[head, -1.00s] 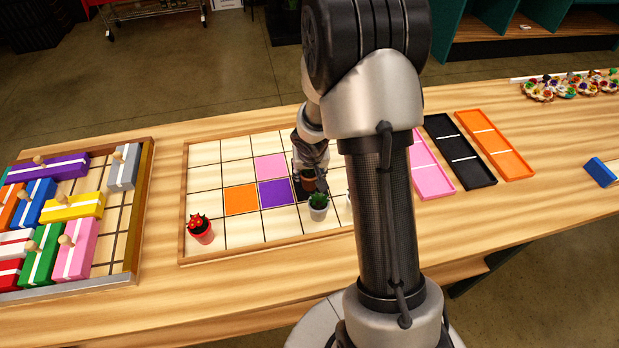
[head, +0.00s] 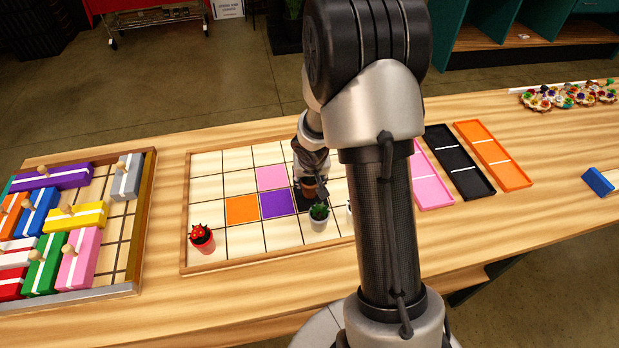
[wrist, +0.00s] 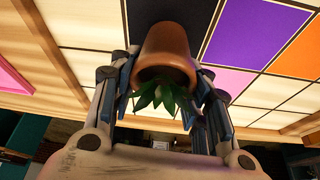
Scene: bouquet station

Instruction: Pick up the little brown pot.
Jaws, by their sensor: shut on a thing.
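The little brown pot (wrist: 166,48) with a green plant (wrist: 160,95) is between the fingers of my gripper (wrist: 170,85) in the wrist view. The fingers are shut on it, one on each side. In the head view the brown pot (head: 309,187) shows small below my gripper (head: 310,178), over the dark square of the grid board (head: 240,160). My arm hides part of the board. Whether the pot touches the board or is just above it, I cannot tell.
A pale pot with a green plant (head: 319,215) stands just in front of the brown pot. A red pot (head: 202,240) stands at the board's front left corner. A block tray (head: 125,240) lies left; pink, black and orange trays (head: 490,155) lie right.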

